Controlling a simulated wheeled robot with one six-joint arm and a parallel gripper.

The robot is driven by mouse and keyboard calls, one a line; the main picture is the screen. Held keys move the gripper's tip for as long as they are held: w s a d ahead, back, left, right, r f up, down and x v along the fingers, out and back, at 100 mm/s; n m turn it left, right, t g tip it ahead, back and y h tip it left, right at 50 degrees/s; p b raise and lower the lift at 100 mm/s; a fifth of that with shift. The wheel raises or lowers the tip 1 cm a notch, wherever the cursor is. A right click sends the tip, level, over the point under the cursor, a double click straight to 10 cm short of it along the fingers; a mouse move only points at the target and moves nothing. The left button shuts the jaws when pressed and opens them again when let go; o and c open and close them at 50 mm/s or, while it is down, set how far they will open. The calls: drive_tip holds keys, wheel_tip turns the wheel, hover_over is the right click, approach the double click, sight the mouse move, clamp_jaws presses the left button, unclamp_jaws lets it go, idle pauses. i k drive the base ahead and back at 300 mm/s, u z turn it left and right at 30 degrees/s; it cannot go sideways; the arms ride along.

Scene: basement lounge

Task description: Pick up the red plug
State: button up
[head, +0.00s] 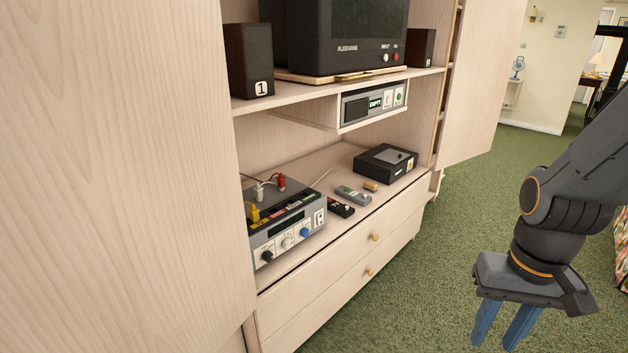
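A small red plug (281,181) stands upright in the back top of a grey and black device (291,216) on the cabinet's lower shelf. A red wire runs from it to the left. A white plug (259,191) and a yellow plug (254,213) stand beside it, nearer the left. My gripper (503,345) hangs at the lower right over the green carpet, well away from the device. Its two blue fingers point down with a gap between them. The fingertips are near the picture's bottom edge, and nothing shows between them.
A black box (386,162), a grey remote (352,194) and other small items lie right of the device. An upper shelf (330,86) with a television (347,35) and a player compartment (373,103) overhangs it. A wooden panel (110,180) blocks the left. Carpet (420,270) is clear in front.

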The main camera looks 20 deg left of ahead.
sight(281, 181)
drive_tip(key=i, duration=1.1)
drive_tip(key=u, duration=0.85)
